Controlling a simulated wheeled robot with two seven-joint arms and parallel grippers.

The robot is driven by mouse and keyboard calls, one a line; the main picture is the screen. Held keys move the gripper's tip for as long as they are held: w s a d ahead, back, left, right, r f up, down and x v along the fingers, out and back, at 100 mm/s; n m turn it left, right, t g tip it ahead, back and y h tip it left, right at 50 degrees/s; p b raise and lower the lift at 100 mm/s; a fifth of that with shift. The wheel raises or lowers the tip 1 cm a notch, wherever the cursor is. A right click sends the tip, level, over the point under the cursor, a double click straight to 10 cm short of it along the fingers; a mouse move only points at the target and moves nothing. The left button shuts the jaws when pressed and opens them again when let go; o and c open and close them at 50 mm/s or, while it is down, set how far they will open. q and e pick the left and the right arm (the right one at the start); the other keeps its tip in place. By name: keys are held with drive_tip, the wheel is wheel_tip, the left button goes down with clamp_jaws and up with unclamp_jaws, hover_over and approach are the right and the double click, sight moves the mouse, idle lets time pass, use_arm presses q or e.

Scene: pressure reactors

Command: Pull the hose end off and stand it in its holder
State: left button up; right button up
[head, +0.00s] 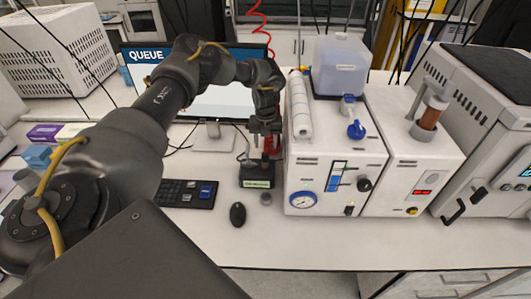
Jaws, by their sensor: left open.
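My left gripper (264,146) points down just above a dark block with a green label (257,180), which looks like the holder. The gripper is open. Something red (274,144) shows right by the fingers; I cannot tell whether it is the hose end or whether the fingers touch it. A thin dark line runs beside the gripper at the left. The block stands on the bench against the left side of a white unit with a gauge (302,200). No hose end can be made out clearly. My right gripper is not in view.
A blue knob (356,130) and a clear tank (340,66) sit on the white unit. A keyboard (186,193), a mouse (237,214) and a small grey cylinder (266,198) lie in front. A monitor (213,105) stands behind my left arm. The front bench strip is clear.

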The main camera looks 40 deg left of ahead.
sight(265, 154)
use_arm(q)
drive_tip(key=f+b, duration=0.1)
drive_tip(key=f, duration=0.1)
drive_tip(key=f+b, duration=0.1)
drive_tip(key=shift+w+a+f+b, duration=0.25)
drive_tip(key=shift+f+b, duration=0.05)
drive_tip(key=shift+f, duration=0.1)
drive_tip(key=shift+s+f+b, duration=0.2)
drive_tip(key=shift+f+b, duration=0.25)
drive_tip(key=shift+s+f+b, duration=0.2)
drive_tip(key=shift+f+b, duration=0.25)
drive_tip(key=shift+w+d+f+b, duration=0.15)
drive_tip(key=shift+f+b, duration=0.25)
drive_tip(key=shift+f, duration=0.65)
drive_tip(key=shift+w+f, duration=0.15)
drive_tip(key=shift+f, duration=0.4)
drive_tip(key=shift+r, duration=0.1)
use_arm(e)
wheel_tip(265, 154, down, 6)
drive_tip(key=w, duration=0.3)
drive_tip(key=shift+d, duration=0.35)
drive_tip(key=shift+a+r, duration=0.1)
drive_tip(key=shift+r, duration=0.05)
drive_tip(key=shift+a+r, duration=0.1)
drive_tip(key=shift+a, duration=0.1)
